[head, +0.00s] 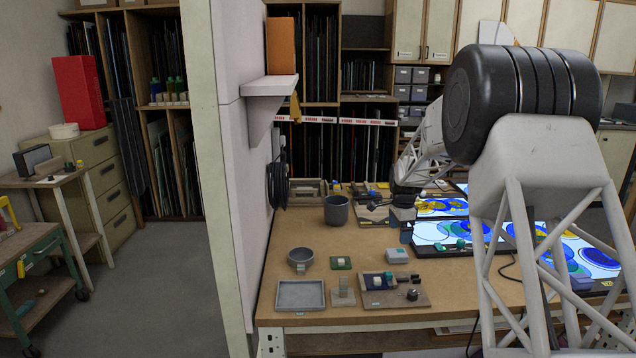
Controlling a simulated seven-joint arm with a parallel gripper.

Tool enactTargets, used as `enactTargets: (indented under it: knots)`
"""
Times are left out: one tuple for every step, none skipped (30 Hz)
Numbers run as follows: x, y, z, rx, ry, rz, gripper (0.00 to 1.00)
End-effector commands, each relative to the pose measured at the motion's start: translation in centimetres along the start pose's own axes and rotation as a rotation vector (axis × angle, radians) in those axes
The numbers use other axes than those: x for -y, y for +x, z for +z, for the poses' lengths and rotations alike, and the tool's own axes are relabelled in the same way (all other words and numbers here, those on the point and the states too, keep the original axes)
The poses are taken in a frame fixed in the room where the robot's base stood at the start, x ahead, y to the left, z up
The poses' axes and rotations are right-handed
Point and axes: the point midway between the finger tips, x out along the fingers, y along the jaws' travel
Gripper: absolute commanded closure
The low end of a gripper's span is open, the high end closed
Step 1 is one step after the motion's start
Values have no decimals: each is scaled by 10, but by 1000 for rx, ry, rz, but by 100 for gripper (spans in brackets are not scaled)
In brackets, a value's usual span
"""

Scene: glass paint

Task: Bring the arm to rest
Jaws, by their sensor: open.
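My arm rises at the right on a white lattice link with a large black joint. It reaches back and left, then bends down over the workbench (450,290). My gripper (406,232) is small in this view and points down over the middle of the bench, left of the lit glass panels (435,240). It is open, and I see nothing held in it. The gap between its fingertips and the bench top is too small to judge from here.
A dark grey pot (336,210) stands left of the gripper. A grey bowl (300,258), a shallow tray (300,295) and a board with small items (420,298) lie near the front. A wall with a shelf (270,87) borders the bench's left side.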

Motion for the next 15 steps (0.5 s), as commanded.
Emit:
enactTargets:
  knots:
    - [-9,-12,5,-2,-23,-7,7]
    - [-14,-18,7,-3,-41,-9,7]
    - [-22,-25,11,-4,-65,-12,7]
    - [-28,-31,14,-5,-83,-14,7]
    - [-35,-36,17,-5,-102,-16,7]
    - [-43,-45,21,-7,-127,-20,7]
    - [-50,-50,24,-8,-146,-23,7]
    - [-56,-56,27,-9,-165,-26,7]
    - [-65,-63,30,-11,-190,-29,7]
    - [-71,-68,33,-12,-210,-31,7]
    - [-78,-73,36,-13,-227,-33,7]
    - [-87,-80,40,-15,-253,-36,7]
    - [-94,-85,43,-16,-272,-39,7]
    - [-101,-90,45,-18,-290,-42,7]
    - [-110,-96,49,-20,-315,-45,7]
